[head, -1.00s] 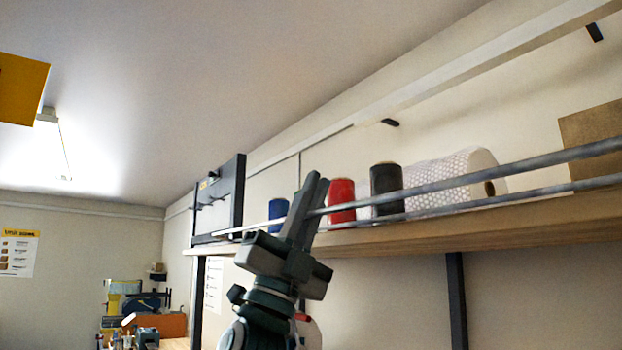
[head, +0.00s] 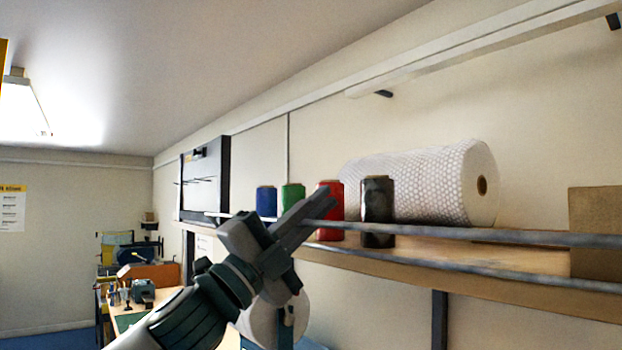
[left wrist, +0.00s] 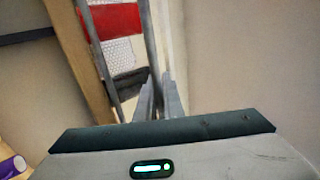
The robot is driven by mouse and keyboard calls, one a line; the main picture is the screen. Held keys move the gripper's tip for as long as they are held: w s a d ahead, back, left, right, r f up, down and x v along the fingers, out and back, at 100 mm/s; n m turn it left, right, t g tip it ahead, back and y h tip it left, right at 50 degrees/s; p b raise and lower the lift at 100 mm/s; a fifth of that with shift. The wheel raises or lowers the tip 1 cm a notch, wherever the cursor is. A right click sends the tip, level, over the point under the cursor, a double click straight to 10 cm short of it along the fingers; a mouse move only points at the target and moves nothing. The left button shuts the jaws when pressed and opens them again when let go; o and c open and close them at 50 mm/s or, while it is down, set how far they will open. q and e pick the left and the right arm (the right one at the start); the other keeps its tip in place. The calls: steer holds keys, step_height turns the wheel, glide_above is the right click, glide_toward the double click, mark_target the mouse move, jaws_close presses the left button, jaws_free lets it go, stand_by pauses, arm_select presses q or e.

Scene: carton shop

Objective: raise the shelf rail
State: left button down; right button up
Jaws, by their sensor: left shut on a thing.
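The shelf rail (head: 480,235) is two grey metal bars along the front of a wooden shelf (head: 415,264). The upper bar passes at my left gripper (head: 325,203), whose fingers are shut on it near its left part. The lower bar (head: 450,266) runs beneath, near the shelf's front edge. In the left wrist view the rail's bar (left wrist: 151,45) runs down between the fingers of the left gripper (left wrist: 160,88). The fingers hide the grip spot in the head view. My right gripper is out of view.
Behind the rail stand blue (head: 266,201), green (head: 292,197), red (head: 331,210) and black (head: 377,212) spools, a bubble-wrap roll (head: 430,185) and a brown carton (head: 595,232). A cluttered bench (head: 140,290) stands far left.

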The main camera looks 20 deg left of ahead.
arm_select(q)
steer(key=shift+w+d+g+y+p, duration=0.3)
steer(key=shift+g+y+p, duration=0.2)
steer(key=shift+p, duration=0.5)
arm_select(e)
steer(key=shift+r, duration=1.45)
